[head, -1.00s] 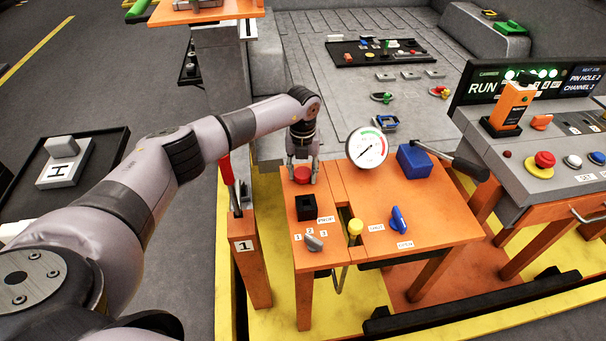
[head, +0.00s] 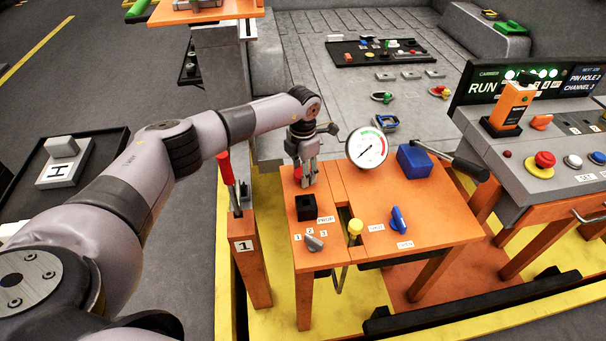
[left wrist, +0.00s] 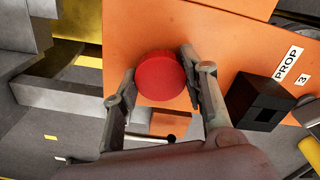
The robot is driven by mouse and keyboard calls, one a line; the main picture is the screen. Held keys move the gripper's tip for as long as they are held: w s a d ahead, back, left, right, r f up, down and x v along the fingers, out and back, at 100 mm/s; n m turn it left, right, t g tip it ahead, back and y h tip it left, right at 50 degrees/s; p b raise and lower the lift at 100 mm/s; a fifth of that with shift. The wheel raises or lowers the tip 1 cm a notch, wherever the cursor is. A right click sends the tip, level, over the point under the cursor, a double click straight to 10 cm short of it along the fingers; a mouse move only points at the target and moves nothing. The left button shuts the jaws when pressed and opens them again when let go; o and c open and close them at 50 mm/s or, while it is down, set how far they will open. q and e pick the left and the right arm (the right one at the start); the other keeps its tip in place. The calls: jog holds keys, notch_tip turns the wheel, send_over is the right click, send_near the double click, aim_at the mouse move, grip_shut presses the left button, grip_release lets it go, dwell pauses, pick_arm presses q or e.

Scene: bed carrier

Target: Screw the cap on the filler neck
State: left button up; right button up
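The red cap (head: 298,173) is at the far left part of the orange table, mostly behind my left gripper (head: 307,182) in the head view. In the left wrist view the round red cap (left wrist: 160,76) sits between the two fingers of my left gripper (left wrist: 158,72), with a finger pad against each side. The gripper points down and looks shut on the cap. I see no filler neck; whatever is under the cap is hidden, and I cannot tell how the cap is seated. My right gripper is not in view.
A black square socket (head: 305,207) labelled PROP stands just in front of the cap. A round gauge (head: 367,148), a blue block (head: 414,161), a blue knob (head: 399,219) and a yellow-topped pin (head: 355,227) are to the right. A red-handled lever (head: 226,169) stands at the left.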

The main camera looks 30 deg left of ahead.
pick_arm(q)
jog(key=o, duration=0.4)
jog(key=shift+w+a+r, duration=0.1)
jog(key=shift+w+a, duration=0.05)
jog(key=shift+o, duration=0.6)
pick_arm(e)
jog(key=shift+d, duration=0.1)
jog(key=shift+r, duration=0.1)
pick_arm(q)
notch_tip(320, 180, up, 4)
jog(key=p, duration=0.3)
jog(key=shift+r+p, duration=0.45)
jog(key=shift+r, duration=0.05)
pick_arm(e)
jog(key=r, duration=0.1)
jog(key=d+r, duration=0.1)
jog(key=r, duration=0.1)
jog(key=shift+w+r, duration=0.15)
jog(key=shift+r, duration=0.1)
